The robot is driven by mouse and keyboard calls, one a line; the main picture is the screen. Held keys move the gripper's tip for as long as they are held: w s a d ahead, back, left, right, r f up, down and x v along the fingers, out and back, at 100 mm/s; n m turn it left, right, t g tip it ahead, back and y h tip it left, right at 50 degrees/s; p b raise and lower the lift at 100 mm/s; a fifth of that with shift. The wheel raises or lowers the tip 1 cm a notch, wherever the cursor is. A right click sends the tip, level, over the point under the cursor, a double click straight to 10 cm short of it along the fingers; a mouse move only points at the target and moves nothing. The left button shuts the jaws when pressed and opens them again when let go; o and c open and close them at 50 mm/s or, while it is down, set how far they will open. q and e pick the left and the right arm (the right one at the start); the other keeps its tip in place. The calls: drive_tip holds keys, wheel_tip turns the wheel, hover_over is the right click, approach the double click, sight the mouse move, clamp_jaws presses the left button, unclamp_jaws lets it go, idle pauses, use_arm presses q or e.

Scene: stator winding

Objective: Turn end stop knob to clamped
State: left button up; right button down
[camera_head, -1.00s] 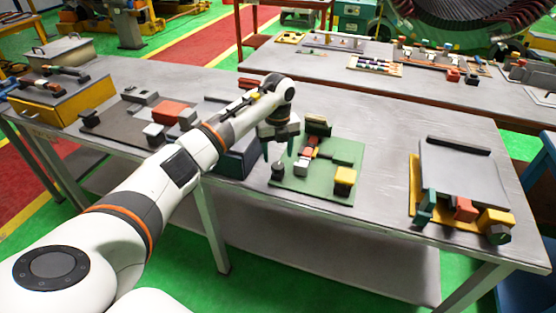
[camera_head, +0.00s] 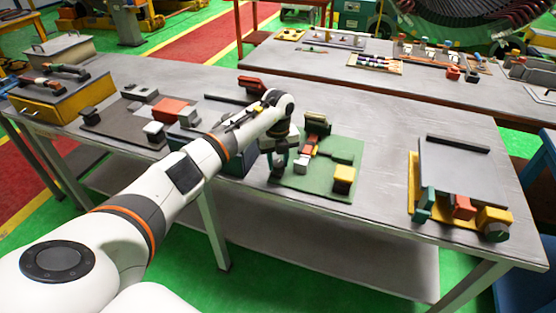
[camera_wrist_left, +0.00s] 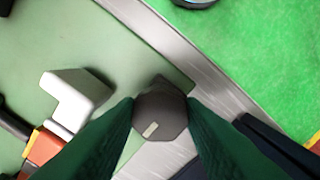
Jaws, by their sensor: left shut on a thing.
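The end stop knob (camera_wrist_left: 160,110) is a dark grey, many-sided knob with a pale mark on its top, at the corner of the green board. In the left wrist view it sits between the two dark green fingers of my left gripper (camera_wrist_left: 160,112), which are shut on it. In the head view my left gripper (camera_head: 279,165) points down at the front left corner of the green board (camera_head: 315,184), and its fingers hide much of the knob. My right gripper is not in view.
On the green board, a white block (camera_wrist_left: 75,98) and an orange-red block (camera_wrist_left: 44,147) lie near the knob. A yellow block (camera_head: 344,178) stands at the board's right. Another fixture with a grey plate (camera_head: 462,170) is farther right. Bare table lies between them.

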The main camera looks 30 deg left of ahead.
use_arm(q)
drive_tip(key=shift+m, duration=0.3)
drive_tip(key=m+b, duration=0.1)
drive_tip(key=m, duration=0.2)
drive_tip(key=shift+f+b, duration=0.1)
drive_tip(key=shift+b, duration=0.3)
drive_tip(key=m+b, duration=0.2)
drive_tip(key=m, duration=0.3)
drive_tip(key=shift+a+m, duration=0.1)
drive_tip(key=shift+m, duration=0.3)
drive_tip(key=m+b, duration=0.1)
drive_tip(key=m, duration=0.3)
drive_tip(key=shift+m, duration=0.3)
drive_tip(key=shift+m+b, duration=0.7)
drive_tip(key=shift+m, duration=1.2)
drive_tip(key=o, duration=1)
